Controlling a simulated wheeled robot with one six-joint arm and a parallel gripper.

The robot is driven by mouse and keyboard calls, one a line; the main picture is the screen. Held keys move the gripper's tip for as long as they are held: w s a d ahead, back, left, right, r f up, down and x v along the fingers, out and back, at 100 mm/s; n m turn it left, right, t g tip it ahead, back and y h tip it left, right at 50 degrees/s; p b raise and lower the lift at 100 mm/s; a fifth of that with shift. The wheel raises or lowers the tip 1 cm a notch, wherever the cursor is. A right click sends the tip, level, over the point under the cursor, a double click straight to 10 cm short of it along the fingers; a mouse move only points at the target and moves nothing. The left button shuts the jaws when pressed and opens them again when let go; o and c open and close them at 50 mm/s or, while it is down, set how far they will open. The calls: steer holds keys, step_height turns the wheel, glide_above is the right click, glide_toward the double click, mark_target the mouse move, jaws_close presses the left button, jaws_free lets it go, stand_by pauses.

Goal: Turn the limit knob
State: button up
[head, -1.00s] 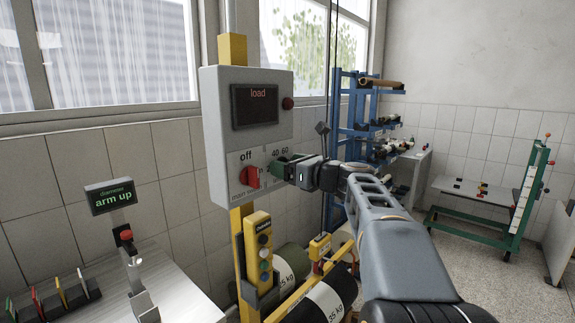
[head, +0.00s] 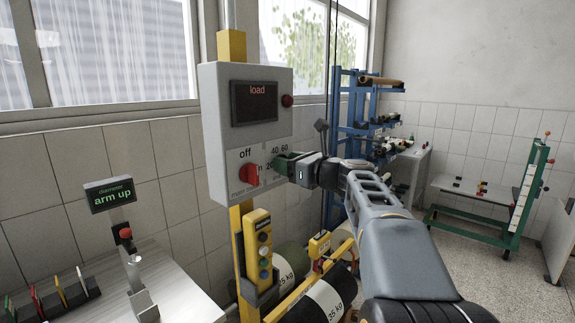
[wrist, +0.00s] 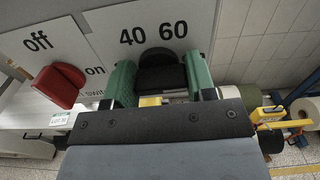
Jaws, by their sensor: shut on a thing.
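The limit knob is a black knob (wrist: 160,75) on the grey control box (head: 215,130), under the numbers 40 and 60. My gripper (head: 279,165) is at the right part of the box's front. In the wrist view its two green fingers (wrist: 159,82) stand on either side of the black knob, shut on it. In the head view the fingers hide the knob. The red main switch (head: 249,174) sits left of the knob, and it also shows in the wrist view (wrist: 60,84), next to the words off and on.
The box has a dark display (head: 254,103) reading load and a red lamp (head: 287,101). A yellow button pendant (head: 258,246) hangs below. A gauge stand (head: 130,245) reads arm up at the left. A blue rack (head: 352,130) stands behind my arm.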

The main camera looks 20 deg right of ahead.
steer(key=n+b, duration=0.1)
steer(key=n, duration=0.1)
steer(key=n+b, duration=0.1)
steer(key=b, duration=0.1)
steer(key=n+b, duration=0.2)
steer(key=shift+a+f+n, duration=0.1)
steer(key=shift+f+n, duration=0.15)
steer(key=shift+n, duration=0.05)
steer(key=n+b, duration=0.5)
steer(key=n, duration=0.1)
steer(key=shift+s+a, duration=0.1)
steer(key=n+b, duration=0.3)
steer(key=n, duration=0.2)
steer(key=shift+a+f+n, duration=0.1)
steer(key=shift+f+n, duration=0.05)
steer(key=shift+n, duration=0.25)
steer(key=n+b, duration=0.3)
steer(key=n, duration=0.2)
steer(key=shift+n, duration=0.6)
steer(key=o, duration=0.9)
steer(key=shift+s, duration=0.1)
steer(key=shift+o, duration=0.2)
steer(key=b+v, duration=0.2)
steer(key=v, duration=1.1)
steer(key=shift+s, duration=0.35)
